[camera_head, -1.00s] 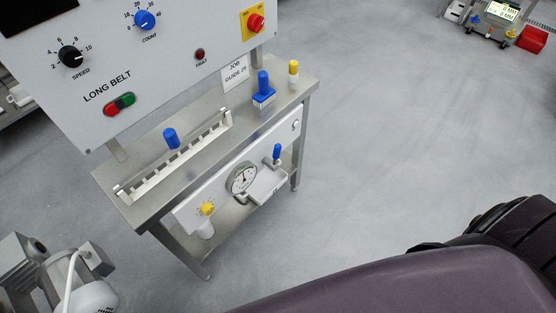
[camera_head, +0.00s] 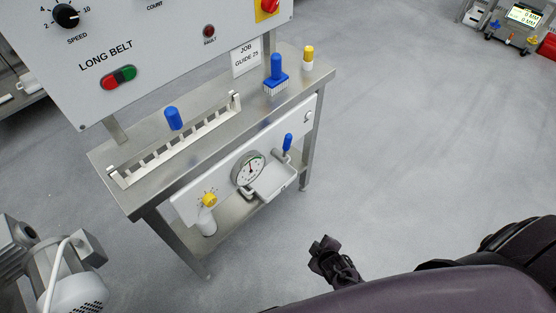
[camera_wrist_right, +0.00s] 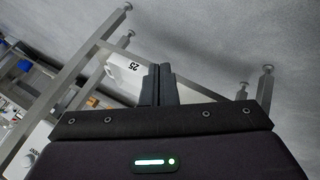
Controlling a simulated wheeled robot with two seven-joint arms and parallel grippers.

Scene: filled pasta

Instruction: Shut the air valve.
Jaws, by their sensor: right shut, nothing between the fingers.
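The air valve appears to be the blue-handled lever (camera_head: 287,143) beside a round dial gauge (camera_head: 248,170) on the white panel under the bench top. The blue handle stands upright, tilted slightly right. A yellow knob (camera_head: 209,200) sits at the panel's left end, above a white cup-shaped part. My right gripper (camera_head: 322,246) is low in front of the bench, to the right of and below the panel, apart from it. In the right wrist view its two fingers (camera_wrist_right: 158,72) are together and empty. My left gripper is not in view.
The steel bench (camera_head: 138,198) carries a slotted rack (camera_head: 178,142) with a blue handle, a blue brush (camera_head: 276,75) and a yellow-capped bottle (camera_head: 307,57). A control box (camera_head: 150,60) overhangs its back. A motor (camera_head: 55,255) stands at lower left.

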